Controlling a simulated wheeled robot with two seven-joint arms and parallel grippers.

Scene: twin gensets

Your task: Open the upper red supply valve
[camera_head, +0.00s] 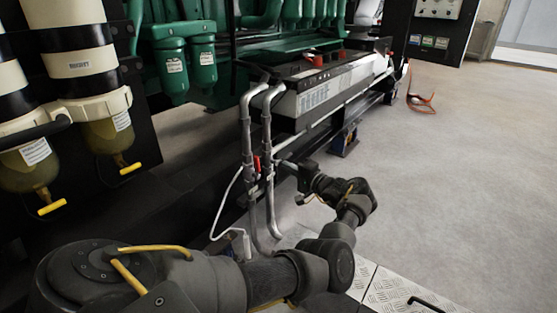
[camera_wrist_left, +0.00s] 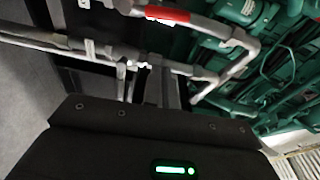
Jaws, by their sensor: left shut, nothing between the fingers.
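The red valve handle (camera_head: 257,163) is small and stands upright on the left of two grey pipes, below the black and silver battery box. It also shows in the left wrist view as a red lever (camera_wrist_left: 168,14) lying along a grey pipe at the top edge. My left gripper (camera_head: 284,164) is shut and empty, just right of the two pipes at about the handle's height. I cannot tell whether it touches a pipe. The dark gripper housing fills the bottom of the left wrist view. My right gripper is not in view.
The green engine (camera_head: 180,40) is behind. Filters with yellow drain taps (camera_head: 52,207) stand at the left. A thin white hose (camera_head: 226,205) hangs beside the pipes. The grey floor (camera_head: 450,170) at the right is mostly clear.

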